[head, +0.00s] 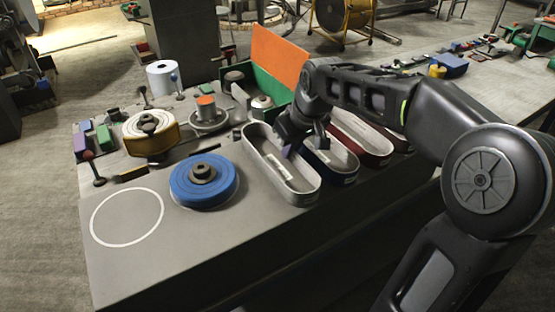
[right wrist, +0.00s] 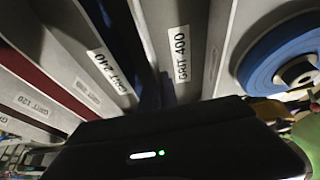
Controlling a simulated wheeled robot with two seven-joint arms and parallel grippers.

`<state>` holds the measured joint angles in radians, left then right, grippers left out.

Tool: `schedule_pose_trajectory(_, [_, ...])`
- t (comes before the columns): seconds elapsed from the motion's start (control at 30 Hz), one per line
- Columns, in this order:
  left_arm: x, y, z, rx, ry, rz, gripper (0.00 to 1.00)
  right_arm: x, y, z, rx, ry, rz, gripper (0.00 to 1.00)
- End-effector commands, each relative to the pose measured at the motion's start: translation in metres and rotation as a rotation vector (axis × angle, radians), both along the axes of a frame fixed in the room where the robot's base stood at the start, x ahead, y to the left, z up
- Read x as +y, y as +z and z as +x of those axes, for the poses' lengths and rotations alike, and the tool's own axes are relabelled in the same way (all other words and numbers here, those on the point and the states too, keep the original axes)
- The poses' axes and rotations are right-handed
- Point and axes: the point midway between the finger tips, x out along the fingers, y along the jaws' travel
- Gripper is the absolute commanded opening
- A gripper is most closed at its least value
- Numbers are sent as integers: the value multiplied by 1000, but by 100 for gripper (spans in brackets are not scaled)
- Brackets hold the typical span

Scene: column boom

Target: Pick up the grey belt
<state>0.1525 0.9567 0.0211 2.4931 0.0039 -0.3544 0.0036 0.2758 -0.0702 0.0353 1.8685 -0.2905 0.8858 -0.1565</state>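The grey belt (head: 302,196) is a long upright loop on the bench, leftmost in a row of belts. In the right wrist view the grey belt (right wrist: 160,22) carries a "GRIT 400" label. My right gripper (head: 304,146) points down over the far part of its right side, close to the neighbouring dark blue belt. Its two fingers show apart in the head view. Whether they touch the belt wall cannot be told. In the right wrist view the fingertips are dark and hard to separate from the blue belt. My left gripper is not in view.
The dark blue belt (head: 338,176) and a dark red belt (head: 372,157) stand close on the right. A blue roll (head: 182,187) lies to the left, beside a white circle outline (head: 127,217). An orange and green upright panel (head: 278,60) stands behind. The bench front is clear.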

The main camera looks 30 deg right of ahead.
Motion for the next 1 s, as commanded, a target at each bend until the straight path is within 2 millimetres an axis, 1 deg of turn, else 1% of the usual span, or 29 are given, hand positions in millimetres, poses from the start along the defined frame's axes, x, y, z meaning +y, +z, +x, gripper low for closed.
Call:
schedule_pose_trajectory(0.73, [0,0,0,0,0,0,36,0,2,0,-1,0,0,0])
schedule_pose_trajectory(0.87, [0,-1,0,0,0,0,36,0,12,1,-4,0,-1,0])
schedule_pose_trajectory(0.97, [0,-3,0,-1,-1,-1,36,0,26,1,-4,0,-1,0])
schedule_pose_trajectory(1.0, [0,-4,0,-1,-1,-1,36,0,33,1,-5,0,-1,0])
